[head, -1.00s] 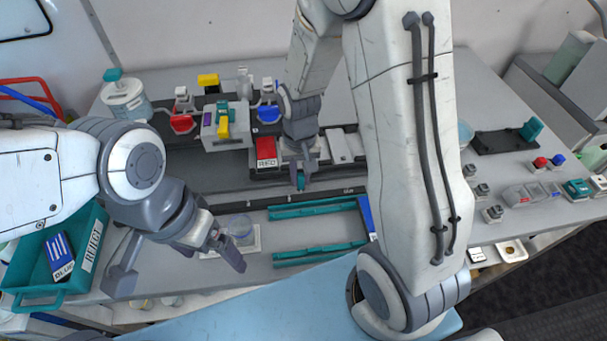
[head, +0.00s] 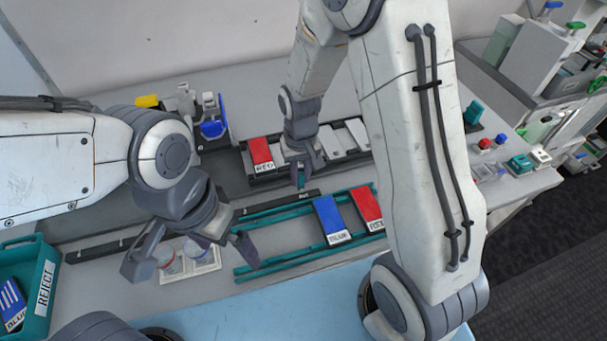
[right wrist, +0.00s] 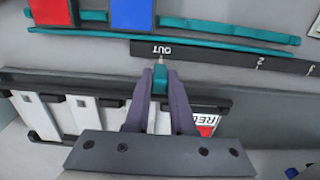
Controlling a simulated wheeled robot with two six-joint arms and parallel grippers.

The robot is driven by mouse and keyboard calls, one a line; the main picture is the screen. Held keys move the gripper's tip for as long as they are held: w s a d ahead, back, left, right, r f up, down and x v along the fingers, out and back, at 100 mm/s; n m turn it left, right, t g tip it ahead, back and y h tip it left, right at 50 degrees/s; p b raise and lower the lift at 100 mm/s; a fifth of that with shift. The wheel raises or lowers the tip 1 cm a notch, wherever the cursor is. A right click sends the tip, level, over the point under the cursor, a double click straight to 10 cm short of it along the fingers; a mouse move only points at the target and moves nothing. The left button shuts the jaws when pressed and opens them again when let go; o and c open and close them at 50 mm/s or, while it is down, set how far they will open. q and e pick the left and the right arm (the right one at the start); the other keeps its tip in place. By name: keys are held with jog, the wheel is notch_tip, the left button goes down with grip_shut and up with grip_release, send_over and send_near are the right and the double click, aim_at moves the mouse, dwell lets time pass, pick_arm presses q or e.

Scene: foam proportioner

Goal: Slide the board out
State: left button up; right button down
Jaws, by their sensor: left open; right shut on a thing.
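The board (head: 250,174) is a dark slotted carrier at the back middle of the bench, carrying a red card (head: 262,152) and several pale slabs (head: 333,143). My right gripper (head: 300,180) is shut on a teal handle at the board's front side. The right wrist view shows the handle (right wrist: 160,75) between the fingers, close to the OUT mark on a dark scale strip (right wrist: 205,55). The board (right wrist: 75,120) also shows there, partly hidden by my gripper. My left gripper (head: 193,258) is open and empty, front left, over the cups.
Teal rails (head: 275,262) in front hold a blue card (head: 330,215) and a red card (head: 367,207). Two small cups stand in a white holder (head: 205,268) under my left gripper. A teal REJECT bin (head: 40,285) is at far left.

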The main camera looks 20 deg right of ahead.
jog(key=shift+d+r, duration=0.1)
jog(key=shift+d, duration=0.1)
jog(key=c, duration=0.8)
grip_release()
jog(key=shift+d, duration=0.2)
jog(key=shift+o, duration=0.2)
jog(key=shift+a, duration=0.2)
notch_tip(320, 180, up, 10)
jog(key=shift+r+b, duration=0.2)
jog(key=shift+b, duration=0.35)
